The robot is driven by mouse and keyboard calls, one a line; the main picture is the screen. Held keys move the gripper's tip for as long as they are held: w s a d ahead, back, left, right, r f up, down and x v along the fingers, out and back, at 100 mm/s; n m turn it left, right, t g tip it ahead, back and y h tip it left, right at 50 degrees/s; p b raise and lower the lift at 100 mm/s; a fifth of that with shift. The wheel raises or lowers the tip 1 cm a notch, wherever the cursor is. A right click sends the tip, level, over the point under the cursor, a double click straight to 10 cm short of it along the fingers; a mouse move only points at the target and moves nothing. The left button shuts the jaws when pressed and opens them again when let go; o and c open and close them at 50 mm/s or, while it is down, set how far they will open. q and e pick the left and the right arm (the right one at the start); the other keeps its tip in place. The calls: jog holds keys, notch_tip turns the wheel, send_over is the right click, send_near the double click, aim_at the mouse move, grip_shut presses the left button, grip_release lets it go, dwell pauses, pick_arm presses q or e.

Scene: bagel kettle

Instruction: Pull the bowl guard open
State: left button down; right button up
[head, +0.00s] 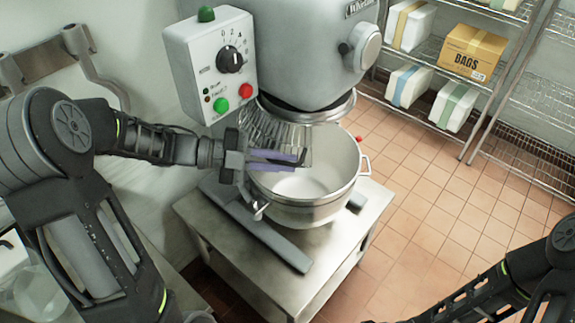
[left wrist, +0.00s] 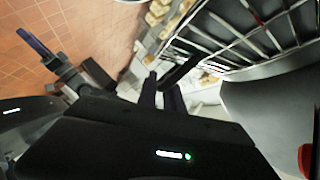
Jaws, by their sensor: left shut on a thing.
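The bowl guard (head: 272,128) is a wire cage under the mixer head, above the near-left part of the steel bowl (head: 317,201). Its bars also show in the left wrist view (left wrist: 243,38). My left gripper (head: 291,158), with purple fingers, is at the guard's lower edge, above the bowl, and is shut on a part of the guard. The fingers (left wrist: 162,92) hide the exact contact. My right arm enters the head view at lower right, its gripper out of that frame. A purple finger, seemingly of my right gripper (left wrist: 36,42), shows in the left wrist view; its opening is unclear.
The mixer (head: 312,55) has a control panel (head: 217,66) with knob and buttons at its left. The mixer stands on a steel table (head: 325,262). Wire shelves with boxes (head: 470,52) stand at back right. The tiled floor at right is clear.

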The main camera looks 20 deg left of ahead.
pick_arm(q)
jog(key=shift+s+a+f, duration=0.1)
jog(key=shift+a+f, duration=0.05)
jog(key=shift+f, duration=0.15)
jog(key=c, duration=1.6)
grip_release()
jog(key=shift+o, duration=0.5)
jog(key=shift+r, duration=0.15)
